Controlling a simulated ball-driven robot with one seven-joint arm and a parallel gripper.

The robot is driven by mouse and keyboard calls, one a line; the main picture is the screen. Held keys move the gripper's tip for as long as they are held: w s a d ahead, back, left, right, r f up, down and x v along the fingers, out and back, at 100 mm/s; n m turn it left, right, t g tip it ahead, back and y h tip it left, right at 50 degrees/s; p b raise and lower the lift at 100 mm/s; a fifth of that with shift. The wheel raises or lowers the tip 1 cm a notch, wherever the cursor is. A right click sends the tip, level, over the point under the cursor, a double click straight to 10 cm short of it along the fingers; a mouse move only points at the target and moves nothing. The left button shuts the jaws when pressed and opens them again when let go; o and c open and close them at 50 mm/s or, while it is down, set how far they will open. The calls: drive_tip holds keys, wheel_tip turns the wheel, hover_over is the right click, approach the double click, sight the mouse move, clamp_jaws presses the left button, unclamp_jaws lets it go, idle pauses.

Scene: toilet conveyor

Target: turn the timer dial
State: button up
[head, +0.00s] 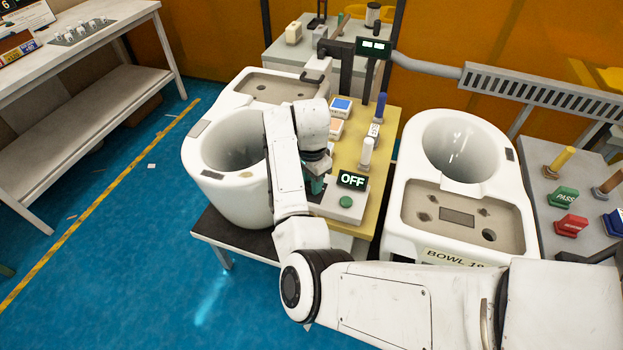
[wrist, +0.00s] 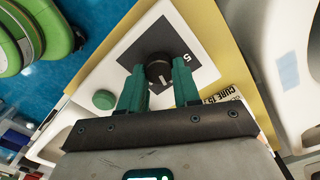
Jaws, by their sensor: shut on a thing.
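The timer dial (wrist: 158,76) is a dark round knob with a pale pointer line. It sits on a white plate with a dark square panel (wrist: 200,70) bearing the number 5. My gripper (wrist: 159,66) has its two green fingers shut on the dial, one on each side. In the head view my gripper (head: 316,186) reaches down onto the console beside the OFF display (head: 352,180); the dial is hidden there behind my arm.
Toilet bowls flank the console, one at left (head: 205,190) and one at right (head: 400,205). Blue floor (head: 130,250) lies open at left.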

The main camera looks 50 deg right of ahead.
drive_tip(key=m, duration=0.4)
drive_tip(key=shift+m, duration=0.3)
drive_tip(key=m, duration=0.4)
idle(0.4)
drive_tip(key=o, duration=1.1)
drive_tip(key=shift+s, duration=0.1)
drive_tip(key=shift+c, duration=0.2)
drive_tip(key=shift+r, duration=0.1)
wheel_tip(320, 180, up, 11)
drive_tip(key=b, duration=0.1)
drive_tip(key=shift+f+b, duration=0.2)
drive_tip(key=shift+b, duration=0.2)
